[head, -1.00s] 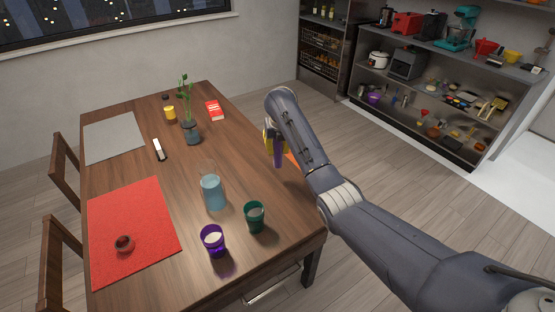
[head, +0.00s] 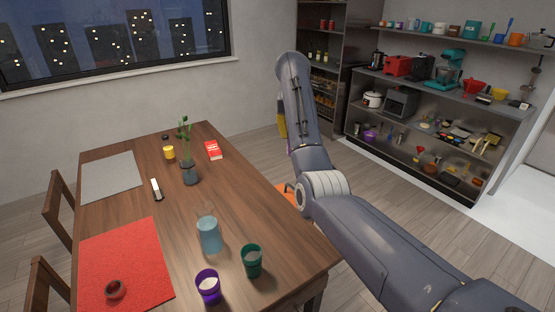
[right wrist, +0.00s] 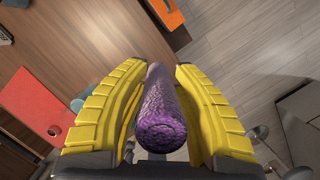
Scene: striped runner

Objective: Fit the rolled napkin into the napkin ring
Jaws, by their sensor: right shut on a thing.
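My right gripper (right wrist: 159,68) has its yellow fingers shut on a purple rolled napkin (right wrist: 162,120), whose near end faces the right wrist camera. A small reddish-brown round thing with a dark opening, apparently the napkin ring (head: 116,289), rests on the red mat (head: 125,255) at the lower left. It is well apart from the napkin. My left gripper is not in view.
On the wooden table (head: 225,180) stand a blue pitcher (head: 209,236), a green cup (head: 252,262), a purple cup (head: 208,287) and a potted plant (head: 189,172). A dark-and-white object (head: 155,189) lies near a grey mat (head: 110,178). The table's middle is mostly clear.

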